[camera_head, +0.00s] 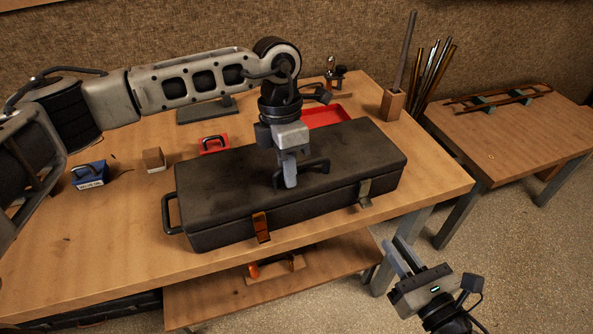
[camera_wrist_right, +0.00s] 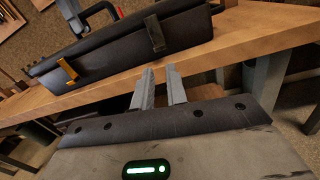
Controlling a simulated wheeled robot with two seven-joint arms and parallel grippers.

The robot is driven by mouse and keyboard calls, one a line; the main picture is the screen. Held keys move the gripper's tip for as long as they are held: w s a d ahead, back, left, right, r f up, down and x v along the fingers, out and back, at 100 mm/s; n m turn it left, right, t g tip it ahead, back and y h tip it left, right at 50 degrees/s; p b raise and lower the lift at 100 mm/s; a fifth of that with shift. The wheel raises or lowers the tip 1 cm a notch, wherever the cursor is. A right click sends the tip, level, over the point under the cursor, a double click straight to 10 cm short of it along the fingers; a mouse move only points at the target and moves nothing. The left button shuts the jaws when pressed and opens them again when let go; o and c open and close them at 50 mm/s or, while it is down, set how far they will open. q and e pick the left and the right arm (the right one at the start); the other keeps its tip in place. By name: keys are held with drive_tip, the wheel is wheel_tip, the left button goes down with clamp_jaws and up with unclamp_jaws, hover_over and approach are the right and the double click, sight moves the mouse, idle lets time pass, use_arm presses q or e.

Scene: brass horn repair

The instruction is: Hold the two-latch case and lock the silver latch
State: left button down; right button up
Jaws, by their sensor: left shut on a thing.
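The black two-latch case (camera_head: 235,185) lies closed on the workbench, its latch side toward me. The silver latch (camera_head: 364,194) is on the right of its front; it also shows in the right wrist view (camera_wrist_right: 155,33). Whether it is locked, I cannot tell. The brass-coloured latch (camera_head: 261,227) is on the left of the front. My left gripper (camera_head: 289,180) is shut on the dark handle (camera_head: 316,166) on the lid. My right gripper (camera_head: 402,256) is open and empty, off the bench's front edge, below and right of the silver latch.
A blue box (camera_head: 88,175), a small wooden block (camera_head: 153,159) and a red box (camera_head: 214,145) stand left of and behind the case. A red tray (camera_head: 325,116) lies behind it. A lower shelf (camera_head: 210,301) juts out below. A second table (camera_head: 520,135) stands right.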

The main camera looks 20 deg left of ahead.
clamp_jaws()
drive_tip(key=m+g+y, duration=0.1)
drive_tip(key=m, duration=0.3)
drive_tip(key=s+a+m+g+y, duration=0.1)
drive_tip(key=m+g, duration=0.1)
drive_tip(key=m, duration=0.2)
drive_tip(key=a+m+g+y, duration=0.1)
drive_tip(key=m+y, duration=0.1)
drive_tip(key=m, duration=0.2)
drive_tip(key=shift+s+m, duration=0.3)
